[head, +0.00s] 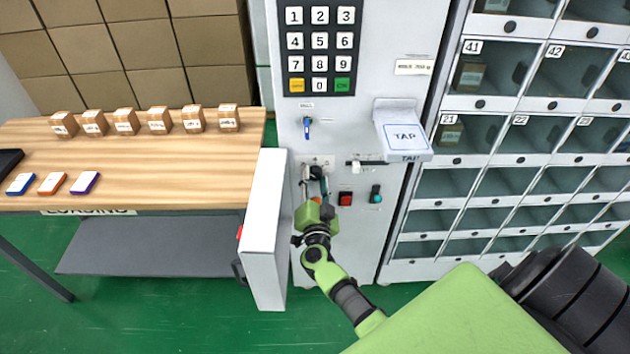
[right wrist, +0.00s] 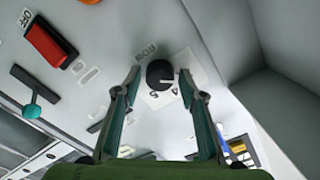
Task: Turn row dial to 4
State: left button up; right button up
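The row dial (right wrist: 160,74) is a small black knob with a white pointer line on a white label plate in the right wrist view. The word ROW and a few small digits show turned around on the plate. The pointer line lies toward the picture's right; I cannot tell which digit it marks. My right gripper (right wrist: 163,80) is open, with one finger on each side of the dial and gaps beside it. In the head view my right gripper (head: 318,182) is at the machine's front panel and mostly hides the dial. My left gripper is not in view.
A red switch (head: 345,198) and a teal knob (head: 376,194) sit right of the gripper. A blue key (head: 307,127), keypad (head: 320,48) and TAP reader (head: 404,133) are above. A white open door (head: 266,225) stands out on the left, beside the wooden table (head: 150,188).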

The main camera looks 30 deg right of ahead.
jog(key=c, duration=0.6)
jog(key=m, duration=0.4)
jog(key=shift+m+b, duration=0.35)
jog(key=shift+m, duration=0.05)
jog(key=m+b, duration=0.1)
jog(key=m, duration=0.3)
jog(key=shift+m, duration=0.4)
jog(key=o, duration=1.1)
jog(key=shift+c, duration=0.2)
